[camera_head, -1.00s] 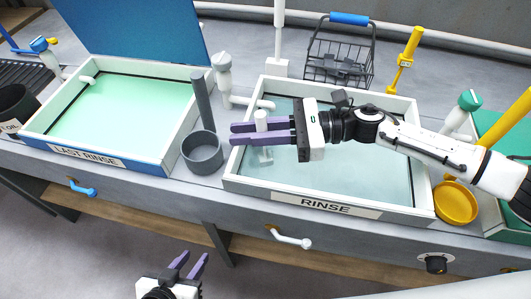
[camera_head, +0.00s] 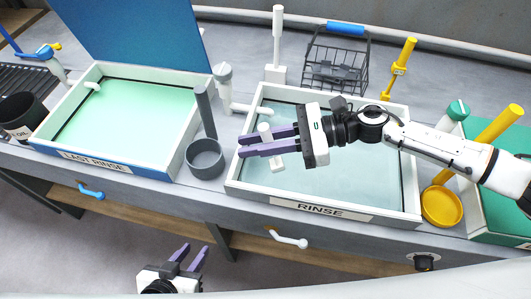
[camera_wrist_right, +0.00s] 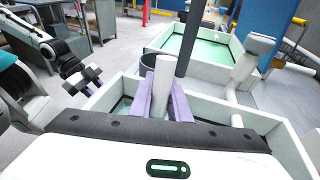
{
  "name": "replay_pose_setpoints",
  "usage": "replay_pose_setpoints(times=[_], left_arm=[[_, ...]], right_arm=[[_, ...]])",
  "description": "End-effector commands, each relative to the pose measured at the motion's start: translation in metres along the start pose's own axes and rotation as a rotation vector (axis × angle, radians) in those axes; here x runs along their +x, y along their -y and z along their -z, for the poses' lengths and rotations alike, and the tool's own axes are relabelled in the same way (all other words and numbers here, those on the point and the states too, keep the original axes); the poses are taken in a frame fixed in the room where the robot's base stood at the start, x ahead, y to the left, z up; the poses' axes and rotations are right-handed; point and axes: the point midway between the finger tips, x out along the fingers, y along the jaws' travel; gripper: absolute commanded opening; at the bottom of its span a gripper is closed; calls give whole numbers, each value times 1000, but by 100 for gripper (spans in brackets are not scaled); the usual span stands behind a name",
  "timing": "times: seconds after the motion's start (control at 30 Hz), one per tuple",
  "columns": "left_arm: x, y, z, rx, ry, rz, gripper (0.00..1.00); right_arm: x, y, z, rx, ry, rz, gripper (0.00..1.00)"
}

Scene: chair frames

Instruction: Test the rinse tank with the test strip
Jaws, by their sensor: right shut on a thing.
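The rinse tank (camera_head: 330,210), labelled RINSE, is a white-walled basin of pale clear liquid at the centre right. My right gripper (camera_head: 268,146) is over its left part, its purple fingers shut on a white stick (camera_head: 264,129), seemingly the test strip. Below the fingers the stick ends in a small white block (camera_head: 278,166); I cannot tell whether it touches the liquid. In the right wrist view the white stick (camera_wrist_right: 162,82) stands between the fingers. My left gripper (camera_head: 190,257) is open and empty, low in front of the counter.
A wire basket (camera_head: 336,70) and yellow post (camera_head: 400,68) are behind. A yellow dish (camera_head: 442,207) is at right; a white tap (camera_head: 225,85) is near the rinse tank's left.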

Motion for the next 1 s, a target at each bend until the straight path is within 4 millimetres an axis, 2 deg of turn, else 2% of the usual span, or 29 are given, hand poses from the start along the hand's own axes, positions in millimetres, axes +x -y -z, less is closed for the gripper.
replay_pose_setpoints(times=[0.03,0.5,1.0], left_arm=[[-1,0,1,0,-1,0,31],[-1,0,1,0,0,0,31],[-2,0,1,0,1,0,31]], right_arm=[[-4,-6,18,19,-35,-5,0],[-12,-6,-31,14,-26,-5,0],[-13,-6,-37,12,-23,-3,0]])
